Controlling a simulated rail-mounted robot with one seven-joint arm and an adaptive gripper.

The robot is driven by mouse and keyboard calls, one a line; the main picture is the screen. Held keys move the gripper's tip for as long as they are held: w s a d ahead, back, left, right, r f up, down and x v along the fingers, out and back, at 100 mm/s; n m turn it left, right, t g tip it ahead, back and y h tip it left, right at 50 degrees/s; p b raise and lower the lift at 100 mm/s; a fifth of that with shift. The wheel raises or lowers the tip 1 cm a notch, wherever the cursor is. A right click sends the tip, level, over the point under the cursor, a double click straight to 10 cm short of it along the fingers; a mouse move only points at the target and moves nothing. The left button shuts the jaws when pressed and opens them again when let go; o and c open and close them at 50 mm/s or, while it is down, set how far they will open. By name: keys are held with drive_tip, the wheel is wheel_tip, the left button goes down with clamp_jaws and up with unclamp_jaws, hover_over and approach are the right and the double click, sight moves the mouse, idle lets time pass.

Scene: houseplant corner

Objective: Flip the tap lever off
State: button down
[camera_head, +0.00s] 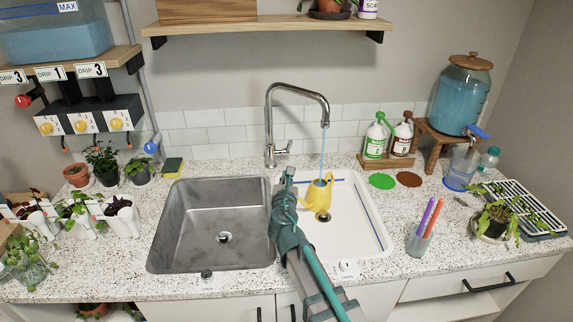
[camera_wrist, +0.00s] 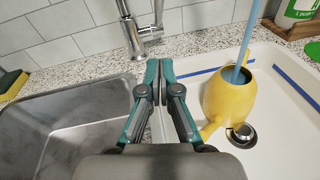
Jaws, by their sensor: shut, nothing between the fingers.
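The chrome tap (camera_head: 269,125) stands behind the double sink. Its short lever (camera_head: 283,149) sticks out to the right of the base, and it also shows in the wrist view (camera_wrist: 151,31). Blue water runs from the spout into a yellow watering can (camera_head: 317,197) in the right basin. The can is at the right in the wrist view (camera_wrist: 231,97). My gripper (camera_head: 289,174) is shut and empty over the divider between the basins. Its fingertips (camera_wrist: 159,66) are in front of the lever and apart from it.
The left steel basin (camera_head: 190,225) is empty. Spray bottles (camera_head: 376,137) stand behind the right basin, and a cup with markers (camera_head: 420,237) stands to its right. A shelf (camera_head: 270,27) hangs above the tap. A sponge (camera_head: 173,167) lies left of it.

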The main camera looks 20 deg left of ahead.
drive_tip(key=p, duration=0.2)
approach(289, 145)
drive_tip(key=w+a+f, duration=0.2)
drive_tip(key=w+f, duration=0.3)
drive_tip(key=shift+w+a+r+p, duration=0.2)
drive_tip(key=shift+w+r+p, duration=0.35)
drive_tip(key=shift+w+r, duration=0.6)
drive_tip(key=shift+r+p, duration=0.15)
drive_tip(key=shift+p, duration=0.15)
drive_tip(key=shift+w+a+r+p, duration=0.3)
drive_tip(key=shift+w+r+p, duration=0.2)
drive_tip(key=shift+r+p, duration=0.2)
drive_tip(key=shift+w+a+r+p, duration=0.4)
drive_tip(key=shift+w+r+p, duration=0.2)
drive_tip(key=shift+w+r, duration=0.15)
drive_tip(key=shift+w+a+r+p, duration=0.25)
drive_tip(key=shift+w+r, duration=0.05)
drive_tip(key=shift+w, duration=0.2)
drive_tip(key=shift+w+a+r+p, duration=0.25)
drive_tip(key=shift+w+a, duration=0.05)
drive_tip(key=shift+w, duration=0.25)
drive_tip(key=shift+w+a+r+p, duration=0.25)
drive_tip(key=shift+w+r, duration=0.05)
drive_tip(key=shift+w, duration=0.2)
